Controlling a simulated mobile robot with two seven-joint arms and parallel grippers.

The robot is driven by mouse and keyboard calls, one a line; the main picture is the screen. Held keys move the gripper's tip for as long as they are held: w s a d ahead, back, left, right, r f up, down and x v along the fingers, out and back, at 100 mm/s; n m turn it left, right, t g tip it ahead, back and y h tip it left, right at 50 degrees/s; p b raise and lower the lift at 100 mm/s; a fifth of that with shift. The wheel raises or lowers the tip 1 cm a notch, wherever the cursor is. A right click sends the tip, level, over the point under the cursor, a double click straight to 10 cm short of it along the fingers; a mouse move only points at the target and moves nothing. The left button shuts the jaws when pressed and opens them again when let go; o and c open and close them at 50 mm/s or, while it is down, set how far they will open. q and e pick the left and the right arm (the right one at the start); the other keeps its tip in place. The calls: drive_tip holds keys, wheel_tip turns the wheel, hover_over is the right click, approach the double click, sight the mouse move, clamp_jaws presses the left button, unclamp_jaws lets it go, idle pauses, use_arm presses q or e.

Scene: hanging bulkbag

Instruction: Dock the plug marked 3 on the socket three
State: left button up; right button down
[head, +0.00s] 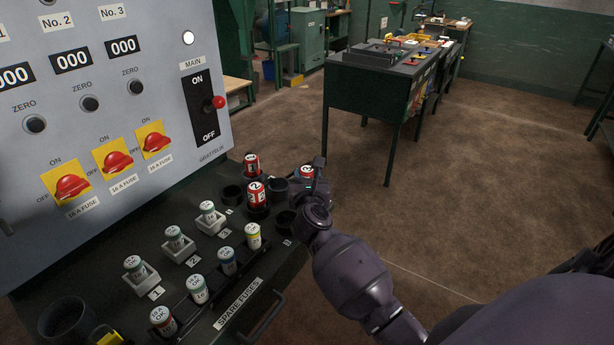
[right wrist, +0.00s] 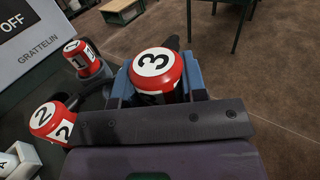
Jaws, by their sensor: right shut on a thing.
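The red and white plug marked 3 (right wrist: 156,64) sits between the blue pads of my right gripper (right wrist: 160,86) in the right wrist view. The gripper is shut on it. In the head view, my right gripper (head: 318,184) is at the panel's right edge, mostly hiding the plug (head: 306,171). Black round sockets (head: 278,186) and (head: 287,220) are just left of the gripper. Their small labels are too blurred to read, so I cannot tell which is socket three. My left gripper is not in view.
The plug marked 1 (head: 252,163) and the plug marked 2 (head: 257,194) stand upright on the panel. White-holder fuses (head: 208,213) and a spare fuses row (head: 228,262) fill the nearer panel. The grey switch board (head: 150,75) rises behind.

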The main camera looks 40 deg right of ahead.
drive_tip(key=c, duration=1)
unclamp_jaws()
drive_tip(key=shift+o, duration=0.2)
drive_tip(key=shift+p+v, duration=0.75)
drive_tip(key=shift+v, duration=1.95)
drive_tip(key=v, duration=0.5)
drive_tip(key=shift+s+a+f+p, duration=0.1)
drive_tip(key=shift+s+a+p, duration=0.15)
drive_tip(key=shift+p, duration=0.1)
